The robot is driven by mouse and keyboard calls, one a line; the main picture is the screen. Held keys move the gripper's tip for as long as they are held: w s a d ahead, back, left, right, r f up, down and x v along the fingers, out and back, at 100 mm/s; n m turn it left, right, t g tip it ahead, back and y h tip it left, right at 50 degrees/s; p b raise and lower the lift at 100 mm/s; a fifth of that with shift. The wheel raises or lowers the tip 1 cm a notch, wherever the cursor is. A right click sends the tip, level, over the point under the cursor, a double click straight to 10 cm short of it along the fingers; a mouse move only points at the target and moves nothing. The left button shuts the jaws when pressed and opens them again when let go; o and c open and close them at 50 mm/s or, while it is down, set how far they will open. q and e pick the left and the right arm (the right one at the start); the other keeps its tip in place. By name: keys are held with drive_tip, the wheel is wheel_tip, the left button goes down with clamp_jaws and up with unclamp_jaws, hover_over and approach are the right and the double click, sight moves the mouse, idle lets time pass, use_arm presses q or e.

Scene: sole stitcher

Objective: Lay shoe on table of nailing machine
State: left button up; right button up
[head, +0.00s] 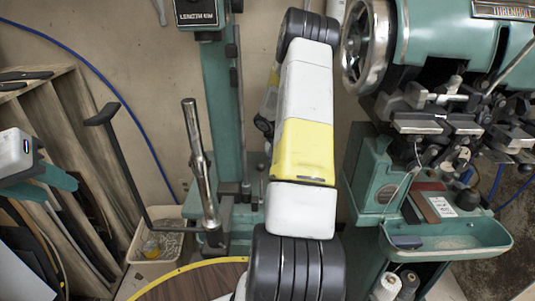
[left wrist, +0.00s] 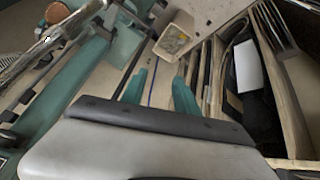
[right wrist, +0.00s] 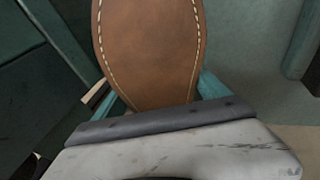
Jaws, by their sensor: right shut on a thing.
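A brown leather shoe piece with pale stitching (right wrist: 150,45) fills the upper middle of the right wrist view. My right gripper (right wrist: 160,90) is shut on it, a teal finger at each side. In the head view my right arm hides that gripper and the shoe. A green column machine (head: 220,100) stands left of my arm, and a larger green machine with a handwheel (head: 440,40) stands to the right. I cannot tell which is the nailing machine. My left gripper (head: 55,180) is at the left edge; in the left wrist view its fingers (left wrist: 160,85) are apart and empty.
A wooden rack (head: 85,140) of sheets stands at the left. A pale bin (head: 155,240) sits low by the column. A round wooden top with a yellow rim (head: 190,285) is at the bottom. A green tray (head: 450,240) with thread spools nearby juts out at the right.

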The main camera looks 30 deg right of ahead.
drive_tip(key=shift+f, duration=0.45)
idle(0.3)
drive_tip(key=o, duration=1.7)
